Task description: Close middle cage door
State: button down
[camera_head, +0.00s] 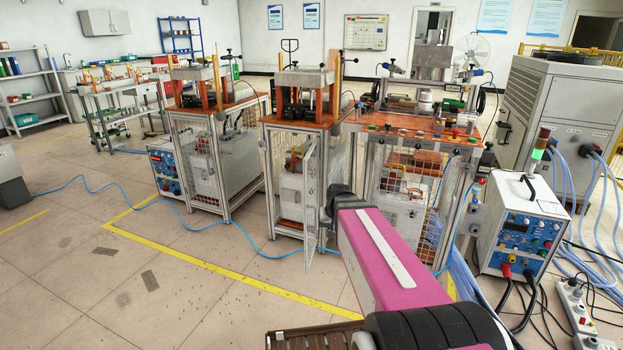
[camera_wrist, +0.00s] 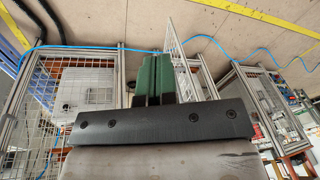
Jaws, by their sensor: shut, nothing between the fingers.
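The middle cage door (camera_head: 312,195) is a narrow metal-framed mesh panel. It stands open, swung out from the front of the middle cage (camera_head: 269,185). In the wrist view the door (camera_wrist: 184,58) shows nearly edge-on, just right of my fingers. My gripper (camera_wrist: 153,78) has green fingers that are shut and empty. It is close beside the door; I cannot tell whether they touch. In the head view my pink arm and dark wrist reach to the door's right side and hide most of the gripper. Light boxes show inside the middle cage.
The left station (camera_head: 222,155) and right station (camera_head: 420,180) stand on either side with mesh cages. A blue cable (camera_head: 245,238) crosses the floor. A white power unit (camera_head: 522,225) stands at the right. Floor in front of the left and middle stations is mostly clear.

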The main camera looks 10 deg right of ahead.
jog(key=w+d+r+m+t+y, duration=0.1)
jog(key=w+d+r+t, duration=0.1)
jog(key=w+r, duration=0.85)
jog(key=w+d+r+m+t+y, duration=0.1)
jog(key=w+d+r+t, duration=0.1)
jog(key=w+r, duration=0.8)
jog(key=w+a+f, duration=0.7)
jog(key=f, duration=0.1)
jog(key=shift+f, duration=0.25)
